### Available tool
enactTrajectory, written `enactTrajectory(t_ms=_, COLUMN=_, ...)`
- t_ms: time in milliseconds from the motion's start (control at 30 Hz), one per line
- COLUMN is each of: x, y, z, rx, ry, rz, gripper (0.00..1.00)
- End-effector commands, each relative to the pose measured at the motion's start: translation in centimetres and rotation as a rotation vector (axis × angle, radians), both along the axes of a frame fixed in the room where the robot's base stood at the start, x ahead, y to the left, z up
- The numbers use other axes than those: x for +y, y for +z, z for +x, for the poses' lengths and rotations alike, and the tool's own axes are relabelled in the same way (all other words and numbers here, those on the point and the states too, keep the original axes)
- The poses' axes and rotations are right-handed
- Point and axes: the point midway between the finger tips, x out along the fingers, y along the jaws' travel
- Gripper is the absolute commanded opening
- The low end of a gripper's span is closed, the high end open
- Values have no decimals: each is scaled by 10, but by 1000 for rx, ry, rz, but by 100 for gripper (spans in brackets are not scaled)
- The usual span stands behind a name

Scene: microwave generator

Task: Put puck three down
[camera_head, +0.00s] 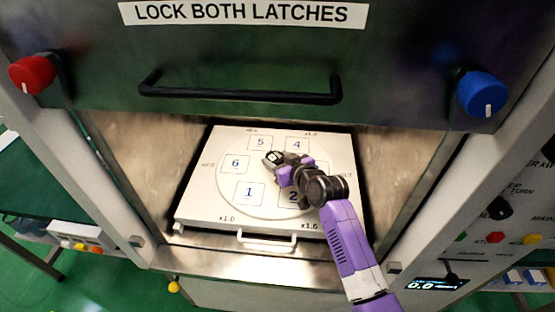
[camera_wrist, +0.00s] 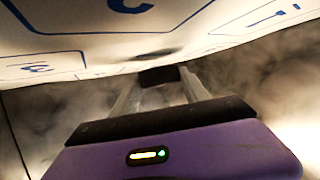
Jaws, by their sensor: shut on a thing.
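My gripper (camera_head: 282,163) is over the round numbered plate (camera_head: 222,190) inside the open chamber. It is shut on a small dark puck (camera_head: 273,157) with a pale mark on top; its number is too small to read. In the wrist view, the dark puck (camera_wrist: 160,76) sits between the two fingertips, close to the pale plate surface (camera_wrist: 220,38). I cannot tell whether it touches the plate. Squares 1, 2, 4, 5 and 6 show on the plate. My gripper and arm partly hide square 2 and the square on the right, whose number is covered.
The plate lies on a white square tray (camera_head: 200,215) with a front handle (camera_head: 267,240). The raised door (camera_head: 240,60) hangs above, with a black bar handle (camera_head: 240,92), a red knob (camera_head: 32,73) and a blue knob (camera_head: 482,94). Metal chamber walls (camera_head: 155,180) stand either side.

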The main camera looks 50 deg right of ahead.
Motion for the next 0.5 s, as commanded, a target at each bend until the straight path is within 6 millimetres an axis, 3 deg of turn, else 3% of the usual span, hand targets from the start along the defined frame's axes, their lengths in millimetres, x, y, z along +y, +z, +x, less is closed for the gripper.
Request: enactTrajectory(t_ms=500, x=0, y=-12, z=0, rx=-1, ry=0, rz=0, gripper=5)
